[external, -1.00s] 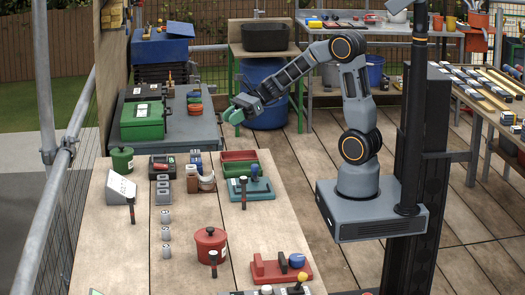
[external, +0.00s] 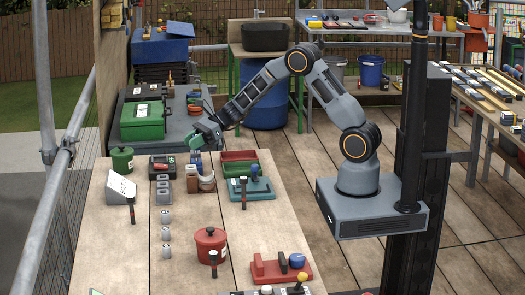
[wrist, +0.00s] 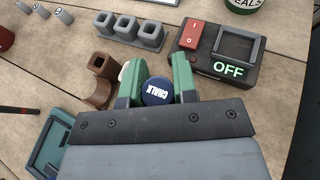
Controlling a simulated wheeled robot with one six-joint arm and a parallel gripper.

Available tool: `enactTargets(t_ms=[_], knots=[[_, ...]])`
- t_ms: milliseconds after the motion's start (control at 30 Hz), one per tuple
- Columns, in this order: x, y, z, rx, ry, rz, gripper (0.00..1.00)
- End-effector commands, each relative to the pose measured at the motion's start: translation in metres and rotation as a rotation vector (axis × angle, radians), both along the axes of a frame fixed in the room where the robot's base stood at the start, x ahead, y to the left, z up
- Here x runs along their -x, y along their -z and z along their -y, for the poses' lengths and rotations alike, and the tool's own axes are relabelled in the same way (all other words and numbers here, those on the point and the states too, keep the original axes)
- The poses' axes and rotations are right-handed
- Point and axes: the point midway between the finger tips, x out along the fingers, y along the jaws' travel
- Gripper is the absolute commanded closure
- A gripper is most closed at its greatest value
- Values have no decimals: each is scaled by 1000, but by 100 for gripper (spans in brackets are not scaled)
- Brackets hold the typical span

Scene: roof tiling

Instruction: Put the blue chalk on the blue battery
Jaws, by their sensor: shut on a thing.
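My gripper (external: 196,142) hangs over the far part of the near bench in the external view. In the wrist view its green fingers (wrist: 158,82) are shut on the blue chalk, a dark blue round piece (wrist: 157,93) marked CHALK. In the external view the chalk cannot be made out. A small upright blue thing (external: 196,160) stands on the bench just below the gripper, near the black switch box. It may be the blue battery, but I cannot read a label. In the wrist view the spot beneath the gripper is hidden by the fingers and chalk.
The black switch box (wrist: 212,55) shows OFF. A grey three-socket holder (wrist: 138,32), a brown block (wrist: 103,66) and a white-and-brown curved piece (external: 207,182) stand close by.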

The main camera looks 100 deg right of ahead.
Motion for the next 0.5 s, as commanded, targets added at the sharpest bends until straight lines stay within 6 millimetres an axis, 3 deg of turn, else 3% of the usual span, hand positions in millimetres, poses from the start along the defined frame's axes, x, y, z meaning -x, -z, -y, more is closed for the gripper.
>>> enactTargets(t_ms=[233, 500], knots=[[-4, 29, 1, -3, 0, -4, 96], [-4, 36, 1, -1, -1, -1, 96]])
